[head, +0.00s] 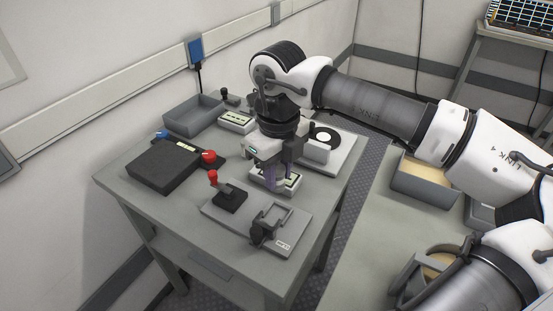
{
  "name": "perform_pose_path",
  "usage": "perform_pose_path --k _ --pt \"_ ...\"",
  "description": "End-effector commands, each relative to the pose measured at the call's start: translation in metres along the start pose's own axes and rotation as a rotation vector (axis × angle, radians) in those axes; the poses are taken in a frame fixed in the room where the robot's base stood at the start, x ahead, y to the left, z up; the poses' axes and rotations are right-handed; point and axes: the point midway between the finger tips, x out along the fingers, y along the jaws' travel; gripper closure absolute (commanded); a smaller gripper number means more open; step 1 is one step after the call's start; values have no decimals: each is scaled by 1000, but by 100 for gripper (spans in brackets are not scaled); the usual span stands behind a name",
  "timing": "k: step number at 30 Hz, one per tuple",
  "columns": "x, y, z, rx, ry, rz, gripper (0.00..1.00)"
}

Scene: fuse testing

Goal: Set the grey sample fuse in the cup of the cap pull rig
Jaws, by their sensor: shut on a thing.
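My gripper (271,182) points down over the middle-right of the grey table, just above or at a small pale device (290,182) with a label. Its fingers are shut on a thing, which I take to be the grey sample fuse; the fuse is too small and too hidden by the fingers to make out. A grey base plate (228,222) at the table's front carries a dark block with a red-topped lever (230,194) and an upright dark bracket (265,227). I cannot tell for sure which device is the cap pull rig, and I see no cup clearly.
A black box (163,168) with a red knob (208,156) stands at left. Behind are a grey tray (193,115), a pale labelled unit (237,122) and a plate with a black-and-white disc (327,137). A second bench at right holds a bin (425,186).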

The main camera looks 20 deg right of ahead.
Motion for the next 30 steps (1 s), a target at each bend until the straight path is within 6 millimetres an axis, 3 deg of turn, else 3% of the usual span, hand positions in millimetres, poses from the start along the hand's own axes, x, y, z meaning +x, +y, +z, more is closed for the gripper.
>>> perform_pose_path --k 8,21,30 --pt "17 0 0 0 0 0 96" --pt "64 0 0 -2 1 0 96" --pt "70 0 0 -1 0 -1 96"
